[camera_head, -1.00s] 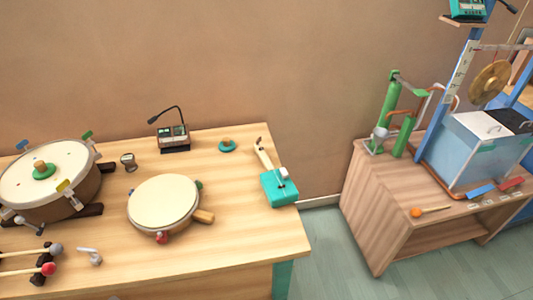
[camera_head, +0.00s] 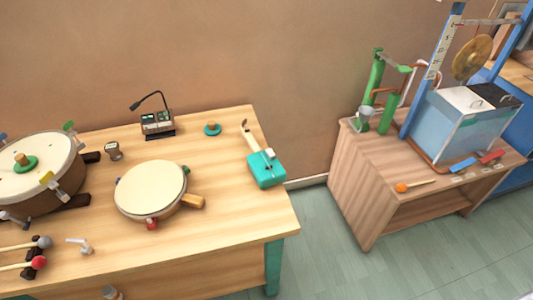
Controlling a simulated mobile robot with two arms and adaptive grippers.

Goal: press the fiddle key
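A teal box with a pale wooden neck (camera_head: 266,169), which looks like the fiddle, lies at the right end of the wooden table. Its neck points back and to the left, with a dark tip. A small whitish block (camera_head: 268,154) sits on the box near the neck; I cannot tell for sure that it is the key. Neither of my grippers is clearly in view, and nothing touches the teal box.
The wooden table (camera_head: 225,215) also holds a round frame drum (camera_head: 150,190), a larger drum (camera_head: 35,165), mallets (camera_head: 25,265), a small dark device (camera_head: 157,122) and a teal knob (camera_head: 212,129). A gap of floor (camera_head: 315,235) separates it from a bench with a water tank (camera_head: 455,125).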

